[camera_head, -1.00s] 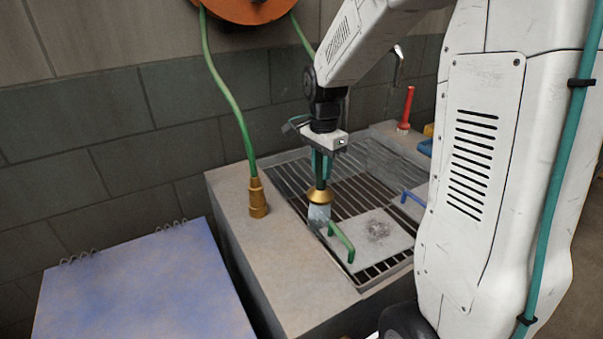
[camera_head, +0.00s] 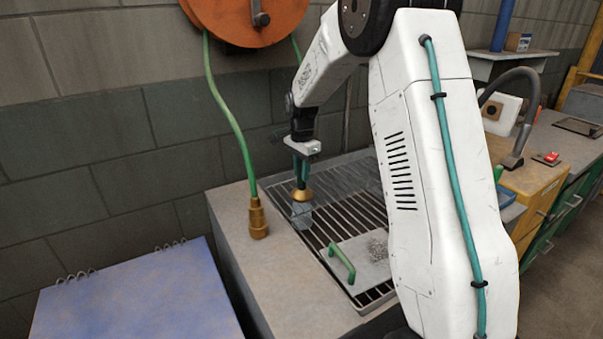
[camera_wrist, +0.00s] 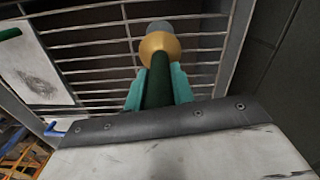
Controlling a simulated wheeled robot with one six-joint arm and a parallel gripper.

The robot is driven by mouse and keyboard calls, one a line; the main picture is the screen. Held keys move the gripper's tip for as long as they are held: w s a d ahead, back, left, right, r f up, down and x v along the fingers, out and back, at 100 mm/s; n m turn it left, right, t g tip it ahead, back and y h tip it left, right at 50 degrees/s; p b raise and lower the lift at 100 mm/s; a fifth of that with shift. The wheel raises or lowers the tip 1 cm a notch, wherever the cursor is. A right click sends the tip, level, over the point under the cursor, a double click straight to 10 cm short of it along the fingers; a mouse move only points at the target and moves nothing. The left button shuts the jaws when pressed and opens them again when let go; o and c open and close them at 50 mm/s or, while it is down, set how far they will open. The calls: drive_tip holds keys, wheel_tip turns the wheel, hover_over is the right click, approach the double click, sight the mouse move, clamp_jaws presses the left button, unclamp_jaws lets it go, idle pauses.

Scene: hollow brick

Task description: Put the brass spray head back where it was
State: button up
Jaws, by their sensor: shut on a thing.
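The brass spray head (camera_head: 303,195) has a gold flared collar, a dark green grip above it and a pale grey part below. My gripper (camera_head: 301,178) is shut on the dark green grip and holds the spray head pointing down over the metal grate. In the wrist view, my teal fingers (camera_wrist: 158,88) close on both sides of the grip, with the brass collar (camera_wrist: 160,46) just beyond them. A brass hose fitting (camera_head: 257,219) stands upright on the stone ledge to the left, on the end of a green hose (camera_head: 230,125).
The grate (camera_head: 352,208) lies in a stone basin (camera_head: 275,265). A pale plate with a green handle (camera_head: 342,263) lies on its near part. An orange hose reel (camera_head: 235,22) hangs above. A blue spiral-bound pad (camera_head: 140,290) is at lower left. A workbench (camera_head: 545,165) is at right.

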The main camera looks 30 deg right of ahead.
drive_tip(key=shift+f, duration=0.4)
drive_tip(key=shift+f, duration=0.2)
drive_tip(key=o, duration=1)
drive_tip(key=shift+r, duration=0.1)
